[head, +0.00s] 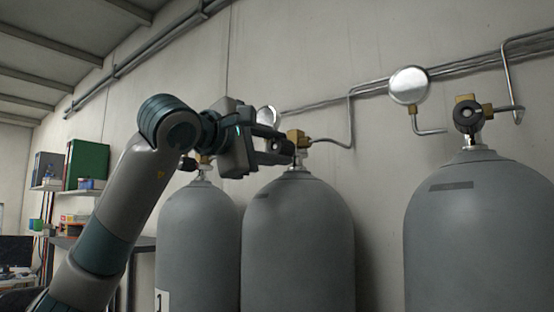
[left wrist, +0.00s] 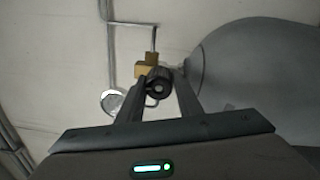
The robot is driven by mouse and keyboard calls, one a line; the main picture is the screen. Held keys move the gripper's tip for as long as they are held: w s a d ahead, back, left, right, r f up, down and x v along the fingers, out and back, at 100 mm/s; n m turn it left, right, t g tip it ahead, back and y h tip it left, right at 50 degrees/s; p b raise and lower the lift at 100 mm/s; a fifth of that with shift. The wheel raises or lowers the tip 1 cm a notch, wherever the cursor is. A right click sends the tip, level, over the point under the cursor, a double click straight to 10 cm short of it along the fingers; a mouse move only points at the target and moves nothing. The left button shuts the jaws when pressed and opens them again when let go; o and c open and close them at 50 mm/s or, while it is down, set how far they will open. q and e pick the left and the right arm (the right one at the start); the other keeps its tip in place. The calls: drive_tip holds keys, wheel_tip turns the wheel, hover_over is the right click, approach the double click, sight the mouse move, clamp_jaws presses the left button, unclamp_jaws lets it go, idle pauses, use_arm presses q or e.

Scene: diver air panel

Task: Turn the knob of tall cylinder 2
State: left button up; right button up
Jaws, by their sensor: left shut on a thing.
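Three tall grey cylinders stand against the wall: a left one (head: 197,235), a middle one (head: 298,240) and a right one (head: 480,235). No readable number shows on the middle one. My left gripper (head: 285,145) reaches the valve at the top of the middle cylinder from the left. In the left wrist view its two fingers (left wrist: 158,98) are shut on a black round knob (left wrist: 158,83), one finger on each side. A brass valve block (left wrist: 147,67) sits behind the knob. The fingers partly hide the knob in the head view. My right gripper is out of view.
A round gauge (head: 408,86) and a black knob (head: 468,116) are at the right cylinder. Another gauge (head: 267,116) is behind my left gripper. Thin pipes (head: 350,115) run along the wall. Shelves with boxes (head: 86,165) stand at the left.

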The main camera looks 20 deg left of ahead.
use_arm(q)
drive_tip(key=n+b, duration=0.2)
drive_tip(key=n, duration=0.1)
drive_tip(key=shift+f+n, duration=0.15)
drive_tip(key=shift+n, duration=0.25)
drive_tip(key=n+b, duration=0.3)
drive_tip(key=n, duration=0.1)
drive_tip(key=shift+d+n+y, duration=0.1)
drive_tip(key=shift+n+y, duration=0.2)
drive_tip(key=shift+n, duration=0.1)
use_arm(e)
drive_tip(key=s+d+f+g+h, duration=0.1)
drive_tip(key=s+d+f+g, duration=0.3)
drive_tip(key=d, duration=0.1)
use_arm(q)
drive_tip(key=n+b, duration=0.1)
drive_tip(key=n, duration=0.2)
drive_tip(key=shift+n+b, duration=0.6)
drive_tip(key=shift+n, duration=0.4)
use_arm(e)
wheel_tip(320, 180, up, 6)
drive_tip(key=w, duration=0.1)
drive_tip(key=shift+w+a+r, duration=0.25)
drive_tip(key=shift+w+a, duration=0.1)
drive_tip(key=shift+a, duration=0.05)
use_arm(q)
drive_tip(key=o, duration=1)
drive_tip(key=shift+o, duration=0.2)
drive_tip(key=shift+s, duration=0.1)
